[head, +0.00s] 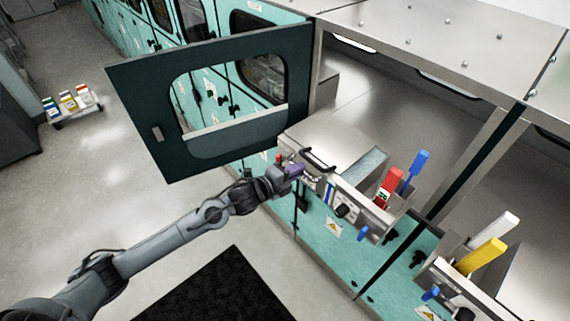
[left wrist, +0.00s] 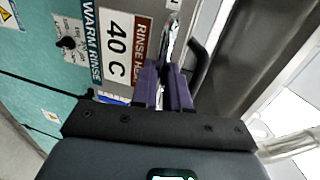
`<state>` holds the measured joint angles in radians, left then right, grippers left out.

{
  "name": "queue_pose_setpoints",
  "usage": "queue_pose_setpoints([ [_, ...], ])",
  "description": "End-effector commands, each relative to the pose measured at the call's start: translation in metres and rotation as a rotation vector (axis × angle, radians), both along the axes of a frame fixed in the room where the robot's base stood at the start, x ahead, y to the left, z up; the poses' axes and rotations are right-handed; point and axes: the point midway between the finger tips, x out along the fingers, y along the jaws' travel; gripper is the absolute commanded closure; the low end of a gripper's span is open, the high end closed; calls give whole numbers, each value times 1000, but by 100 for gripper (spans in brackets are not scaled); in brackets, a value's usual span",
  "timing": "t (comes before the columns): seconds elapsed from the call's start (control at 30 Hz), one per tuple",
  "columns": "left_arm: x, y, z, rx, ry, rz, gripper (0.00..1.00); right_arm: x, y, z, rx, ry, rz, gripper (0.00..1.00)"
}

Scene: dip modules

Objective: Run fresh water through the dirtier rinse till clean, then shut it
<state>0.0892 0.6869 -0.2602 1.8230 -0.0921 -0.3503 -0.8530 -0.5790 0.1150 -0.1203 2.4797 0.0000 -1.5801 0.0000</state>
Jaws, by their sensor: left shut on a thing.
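My left gripper (head: 296,170) has purple fingers and is at the front edge of the nearer metal module. In the left wrist view its fingers (left wrist: 165,88) are shut on a small metal fitting (left wrist: 172,40) beside the brown and blue WARM RINSE label (left wrist: 115,42), which reads 40 C. What the fitting is cannot be told. The module has a metal lid (head: 322,133) with a black handle (head: 320,160) and an open bath (head: 366,166) beside it. A red handle (head: 390,186) and a blue handle (head: 417,165) stand there. Water clarity cannot be told. My right gripper is not in view.
A dark windowed door (head: 140,95) stands open above and left of my left gripper. A second module at right has a white handle (head: 497,227) and a yellow handle (head: 482,256). A black mat (head: 220,290) and low rack (head: 75,112) are on the otherwise open floor.

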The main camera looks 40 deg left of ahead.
Motion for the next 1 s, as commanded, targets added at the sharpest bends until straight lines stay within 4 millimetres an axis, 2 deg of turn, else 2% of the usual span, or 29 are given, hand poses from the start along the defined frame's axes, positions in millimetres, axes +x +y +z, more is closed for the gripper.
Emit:
queue_pose_setpoints([
  [0.1, 0, -6, 1, 0, -1, -10, 100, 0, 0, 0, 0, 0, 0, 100],
  [0.4, 0, -6, 0, 1, 0, -9, 100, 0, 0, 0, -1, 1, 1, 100],
  [0.43, 0, -6, 0, 1, 0, -9, 81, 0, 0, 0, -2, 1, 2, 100],
  [0.57, 0, -6, 0, 1, 0, -9, 61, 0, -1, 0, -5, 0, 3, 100],
  [0.87, 0, -6, 0, 1, 0, -9, 61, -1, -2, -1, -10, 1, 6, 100],
  [1.0, -7, -4, 1, 1, 0, -9, 61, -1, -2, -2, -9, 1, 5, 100],
])
